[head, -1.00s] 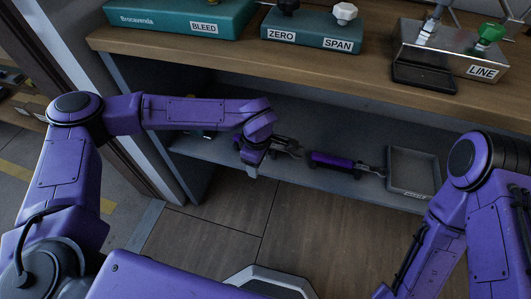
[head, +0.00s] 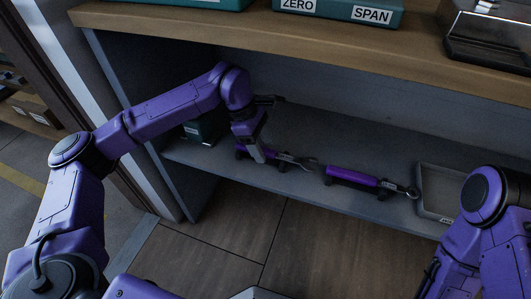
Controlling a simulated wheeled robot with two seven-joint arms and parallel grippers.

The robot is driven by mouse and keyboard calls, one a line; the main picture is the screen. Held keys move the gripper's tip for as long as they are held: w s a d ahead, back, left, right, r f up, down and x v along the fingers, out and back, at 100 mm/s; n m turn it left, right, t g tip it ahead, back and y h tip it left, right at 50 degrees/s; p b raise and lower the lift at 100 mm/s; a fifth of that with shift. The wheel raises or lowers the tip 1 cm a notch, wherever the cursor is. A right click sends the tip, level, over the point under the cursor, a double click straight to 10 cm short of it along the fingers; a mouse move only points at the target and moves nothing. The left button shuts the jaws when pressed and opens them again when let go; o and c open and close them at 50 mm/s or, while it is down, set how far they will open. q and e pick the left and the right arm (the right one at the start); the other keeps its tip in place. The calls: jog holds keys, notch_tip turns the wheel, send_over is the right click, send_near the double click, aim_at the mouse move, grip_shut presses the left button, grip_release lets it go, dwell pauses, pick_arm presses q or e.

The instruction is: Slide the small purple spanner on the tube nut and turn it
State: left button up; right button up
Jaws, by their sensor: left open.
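Two purple-handled spanners lie on the grey lower shelf. The nearer-to-left spanner (head: 290,158) is partly hidden behind my left gripper; its metal end points right. The other spanner (head: 352,178) lies to its right, fully visible, with its metal end near a tray. I cannot tell for certain which is the small one. My left gripper (head: 258,152) is open and points down at the left spanner's handle; whether it touches is unclear. No tube nut can be made out. My right arm's elbow shows at right, but its gripper is out of view.
A grey labelled tray (head: 436,212) sits at the shelf's right. A dark green box (head: 205,128) stands at its left. The wooden worktop (head: 200,24) overhangs the shelf, carrying the ZERO/SPAN block (head: 340,8) and a metal block (head: 490,40). Shelf behind the spanners is clear.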

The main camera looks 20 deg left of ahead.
aim_at(269, 153)
pick_arm(q)
jog(key=shift+f, duration=0.25)
dwell(0.5)
grip_shut()
jog(key=shift+r, duration=0.1)
jog(key=r, duration=0.1)
jog(key=r+p, duration=0.1)
jog(key=r, duration=0.2)
jog(key=shift+s+p, duration=0.3)
jog(key=shift+s, duration=0.05)
jog(key=s+p, duration=0.2)
jog(key=s, duration=1.5)
jog(key=shift+s+a, duration=0.15)
jog(key=shift+a, duration=0.2)
jog(key=c, duration=0.8)
grip_release()
jog(key=shift+f, duration=0.1)
grip_shut()
